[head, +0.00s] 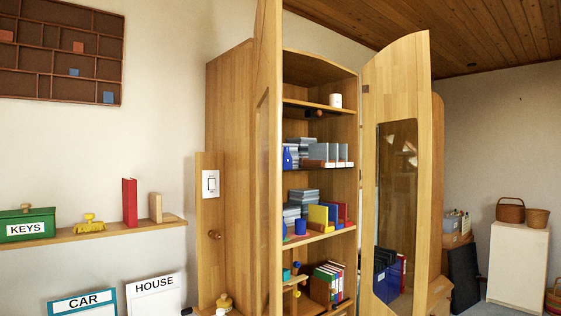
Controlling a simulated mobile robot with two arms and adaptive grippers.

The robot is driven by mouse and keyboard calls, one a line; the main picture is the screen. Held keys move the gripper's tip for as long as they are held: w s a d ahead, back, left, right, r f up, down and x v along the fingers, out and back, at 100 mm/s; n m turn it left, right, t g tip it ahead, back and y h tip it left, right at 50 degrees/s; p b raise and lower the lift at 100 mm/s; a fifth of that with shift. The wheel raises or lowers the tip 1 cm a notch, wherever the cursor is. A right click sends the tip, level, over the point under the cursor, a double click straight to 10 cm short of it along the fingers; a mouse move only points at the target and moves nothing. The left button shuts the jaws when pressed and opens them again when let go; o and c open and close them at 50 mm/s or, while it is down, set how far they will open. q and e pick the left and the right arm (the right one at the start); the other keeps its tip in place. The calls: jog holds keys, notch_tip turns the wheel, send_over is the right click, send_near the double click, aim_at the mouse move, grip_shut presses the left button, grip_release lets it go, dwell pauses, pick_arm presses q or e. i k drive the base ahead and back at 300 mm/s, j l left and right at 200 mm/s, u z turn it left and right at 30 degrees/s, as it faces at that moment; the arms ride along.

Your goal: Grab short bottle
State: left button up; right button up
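A small blue bottle (287,158) stands upright on a middle shelf of the open wooden cabinet (236,180), at the shelf's left end. It is partly cut off by the left door's edge. A second narrow blue shape (284,229) shows on the shelf below, mostly hidden by that door; I cannot tell whether it is a bottle. A blue cylinder (300,226) stands beside it. Neither of my grippers shows in the head view.
The cabinet's left door (267,120) and glazed right door (422,150) stand open, bounding the shelves. Grey stacks (300,152) and books (323,214) crowd the bottle. A wall shelf (120,231) with a green KEYS box (27,225) is left; a white cabinet (517,265) is right.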

aim_at(288, 160)
jog(key=i+l, duration=0.15)
jog(key=l, duration=0.2)
jog(key=i+l+u, duration=0.15)
jog(key=l, duration=0.2)
jog(key=i+l, duration=0.15)
jog(key=l, duration=0.2)
jog(key=i+l+u, duration=0.1)
jog(key=l, duration=0.25)
jog(key=i+l+u, duration=0.1)
jog(key=i+l, duration=0.6)
jog(key=l, duration=0.15)
jog(key=i+l+u, duration=0.15)
jog(key=i+l, duration=0.2)
jog(key=i+l+u, duration=0.1)
jog(key=i+l, duration=0.2)
jog(key=l, duration=0.2)
